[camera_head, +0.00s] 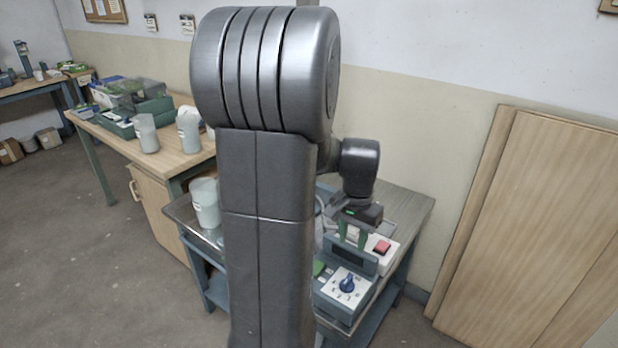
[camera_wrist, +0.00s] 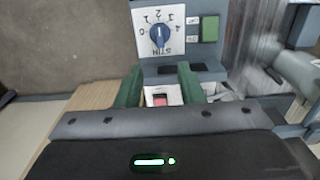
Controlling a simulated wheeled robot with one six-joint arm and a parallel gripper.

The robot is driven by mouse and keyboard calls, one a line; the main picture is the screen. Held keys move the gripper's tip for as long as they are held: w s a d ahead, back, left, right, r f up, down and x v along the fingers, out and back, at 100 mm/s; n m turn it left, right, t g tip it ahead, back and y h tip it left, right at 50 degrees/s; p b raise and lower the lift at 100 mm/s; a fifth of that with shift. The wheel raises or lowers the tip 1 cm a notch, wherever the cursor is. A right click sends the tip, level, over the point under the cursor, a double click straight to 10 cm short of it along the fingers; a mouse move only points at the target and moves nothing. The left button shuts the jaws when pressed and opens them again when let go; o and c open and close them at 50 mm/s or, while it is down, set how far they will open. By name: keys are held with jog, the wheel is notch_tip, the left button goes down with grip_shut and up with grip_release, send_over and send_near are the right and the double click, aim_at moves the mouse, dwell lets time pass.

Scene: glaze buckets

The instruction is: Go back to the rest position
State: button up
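My gripper (camera_head: 353,237) hangs over the small metal table (camera_head: 408,205), behind the dial panel and next to the red switch (camera_head: 382,248) on its white box. In the wrist view its two green fingers (camera_wrist: 160,76) stand apart with a gap between them, and nothing is held. The red switch (camera_wrist: 162,99) shows in that gap; I cannot tell whether the fingers touch anything. The blue dial knob (camera_head: 347,285) sits on a white numbered plate, and it also shows in the wrist view (camera_wrist: 160,36). My arm hides the middle of the table in the head view.
A pale bucket (camera_head: 206,203) stands on the metal table's left side. A wooden bench (camera_head: 176,163) at the left holds more pale containers and a green crate (camera_head: 154,108). Wooden boards (camera_head: 535,225) lean on the wall at the right.

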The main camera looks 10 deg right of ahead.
aim_at(347, 279)
notch_tip(347, 279, down, 14)
jog(key=shift+b, duration=0.35)
jog(key=shift+r+n, duration=0.1)
jog(key=shift+n, duration=0.2)
dwell(0.4)
